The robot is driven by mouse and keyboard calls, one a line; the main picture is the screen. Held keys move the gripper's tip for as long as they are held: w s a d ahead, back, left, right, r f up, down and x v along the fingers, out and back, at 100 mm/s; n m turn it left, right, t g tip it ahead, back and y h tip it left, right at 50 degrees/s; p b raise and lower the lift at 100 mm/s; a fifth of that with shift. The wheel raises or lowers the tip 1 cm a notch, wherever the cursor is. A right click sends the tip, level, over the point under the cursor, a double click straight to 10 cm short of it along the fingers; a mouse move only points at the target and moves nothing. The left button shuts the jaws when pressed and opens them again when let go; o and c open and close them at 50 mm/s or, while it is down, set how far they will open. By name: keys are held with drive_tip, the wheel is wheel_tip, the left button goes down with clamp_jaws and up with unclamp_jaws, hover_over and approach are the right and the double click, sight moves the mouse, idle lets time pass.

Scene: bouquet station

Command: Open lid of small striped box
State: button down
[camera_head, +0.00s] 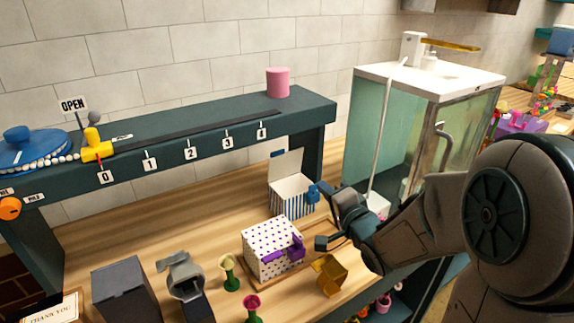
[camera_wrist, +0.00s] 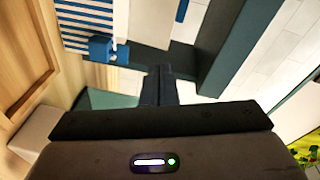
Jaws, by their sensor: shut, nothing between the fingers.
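The small striped box (camera_head: 287,203) stands on the wooden counter, with blue and white stripes on its front. Its white lid (camera_head: 286,164) is raised, standing roughly upright at the back, and the opening faces up. A blue knob-like piece (camera_head: 312,194) sits at the box's right front. In the wrist view, the striped side (camera_wrist: 85,22) and the blue piece (camera_wrist: 102,48) are at upper left. My gripper (camera_head: 334,189) is just right of the box; its dark fingers (camera_wrist: 160,72) are shut and empty, apart from the blue piece in the wrist view.
A dotted box (camera_head: 268,252) with a purple piece stands in front, with a golden object (camera_head: 329,273) to its right. A glass tank (camera_head: 420,130) stands behind my arm. A raised dark shelf (camera_head: 200,125) with a pink cylinder (camera_head: 278,82) runs behind the counter.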

drive_tip(key=a+m+y+b, duration=0.1)
drive_tip(key=a+y, duration=0.1)
drive_tip(key=y, duration=0.1)
drive_tip(key=p, duration=0.3)
approach(280, 152)
drive_tip(key=shift+m+t, duration=0.3)
drive_tip(key=shift+t, duration=0.1)
drive_tip(key=x, duration=0.4)
drive_tip(key=f+x, duration=0.1)
drive_tip(key=x, duration=0.2)
drive_tip(key=shift+s+a, duration=0.1)
drive_tip(key=shift+a, duration=0.05)
drive_tip(key=shift+r, duration=0.1)
